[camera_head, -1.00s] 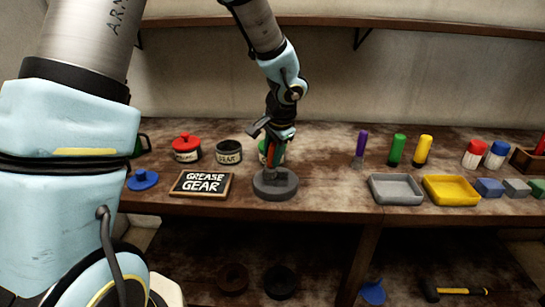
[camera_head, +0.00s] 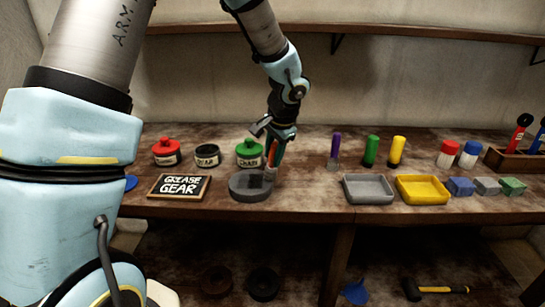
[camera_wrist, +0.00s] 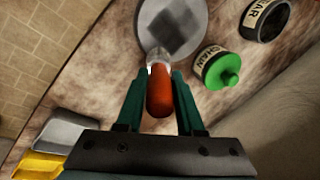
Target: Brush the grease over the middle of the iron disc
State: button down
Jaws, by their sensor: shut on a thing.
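My gripper (camera_head: 273,150) is shut on a brush with a red-orange handle (camera_wrist: 160,92). The brush hangs tip down at the right part of the grey iron disc (camera_head: 247,190). In the wrist view, the pale brush end lies at the near rim of the disc (camera_wrist: 150,25); I cannot tell whether it touches. A dark, squarish patch of grease (camera_wrist: 178,25) covers the middle of the disc. The open black pot labelled GEAR (camera_head: 207,155) stands behind the disc to the left. A slate sign (camera_head: 179,186) reads GREASE GEAR.
A green-lidded CHAIN pot (camera_head: 249,153) stands close behind the disc and a red-lidded pot (camera_head: 167,152) farther left. A grey tray (camera_head: 369,189), a yellow tray (camera_head: 423,190) and upright purple (camera_head: 335,148), green and yellow handles are to the right.

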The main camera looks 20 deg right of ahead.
notch_tip(320, 180, up, 2)
jog(key=shift+w+a+r, duration=0.1)
jog(key=shift+a, duration=0.05)
jog(key=shift+r+p, duration=0.25)
jog(key=shift+p, duration=0.3)
notch_tip(320, 180, up, 4)
jog(key=p, duration=0.3)
jog(key=shift+r, duration=0.25)
